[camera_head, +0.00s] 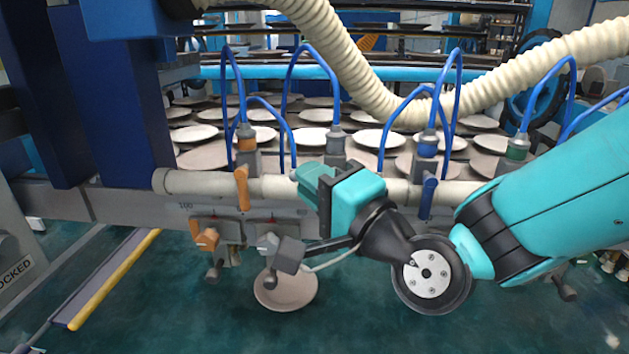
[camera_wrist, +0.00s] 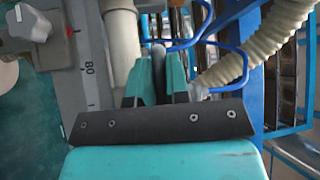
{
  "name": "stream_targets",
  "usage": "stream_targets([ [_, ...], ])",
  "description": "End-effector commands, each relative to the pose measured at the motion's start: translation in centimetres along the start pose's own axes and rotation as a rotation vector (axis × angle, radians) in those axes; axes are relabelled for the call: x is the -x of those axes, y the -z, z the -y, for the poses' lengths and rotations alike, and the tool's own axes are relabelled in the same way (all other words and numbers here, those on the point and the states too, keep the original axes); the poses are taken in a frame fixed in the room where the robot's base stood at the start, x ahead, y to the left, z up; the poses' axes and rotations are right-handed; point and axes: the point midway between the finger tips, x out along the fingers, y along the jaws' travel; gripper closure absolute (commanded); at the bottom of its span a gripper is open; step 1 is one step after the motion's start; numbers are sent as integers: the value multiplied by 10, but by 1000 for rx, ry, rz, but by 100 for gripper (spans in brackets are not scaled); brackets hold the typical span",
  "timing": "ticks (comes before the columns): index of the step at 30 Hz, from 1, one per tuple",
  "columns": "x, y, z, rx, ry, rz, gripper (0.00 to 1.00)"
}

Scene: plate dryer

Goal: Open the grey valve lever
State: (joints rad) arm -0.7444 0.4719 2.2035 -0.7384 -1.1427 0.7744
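The grey valve (camera_head: 335,140) stands on the pale pipe in the head view, between the orange and blue valves, with a blue hose rising from it. Its lever is hidden behind my gripper there. My gripper (camera_head: 308,178) reaches the pipe at this valve, its teal fingers pointing left. In the wrist view a narrow grey bar, apparently the lever (camera_wrist: 158,62), lies between the two fingertips of my gripper (camera_wrist: 158,76). The fingers stand close on both sides of it. I cannot tell whether they press on it.
An orange lever (camera_head: 242,188) hangs to the left and a blue lever (camera_head: 428,198) to the right. Orange (camera_head: 207,239) and grey (camera_head: 268,243) knobs sit below the pipe (camera_head: 200,184). A ribbed cream hose (camera_head: 350,70) hangs above. Plates (camera_head: 200,133) lie behind.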

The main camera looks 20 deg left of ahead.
Motion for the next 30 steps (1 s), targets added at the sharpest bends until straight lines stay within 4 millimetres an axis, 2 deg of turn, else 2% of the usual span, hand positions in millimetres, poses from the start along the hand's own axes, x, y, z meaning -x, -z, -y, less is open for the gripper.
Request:
stream_targets([
  [6, 0, 1, 5, 62, -67, 18, 100],
  [13, 1, 0, -1, 159, -163, 46, 100],
  [25, 2, 0, -7, 183, -184, 52, 100],
  [26, 2, 0, -7, 183, -184, 52, 82],
  [27, 2, 0, -7, 183, -184, 52, 74],
  [30, 2, 0, -7, 182, -184, 52, 74],
])
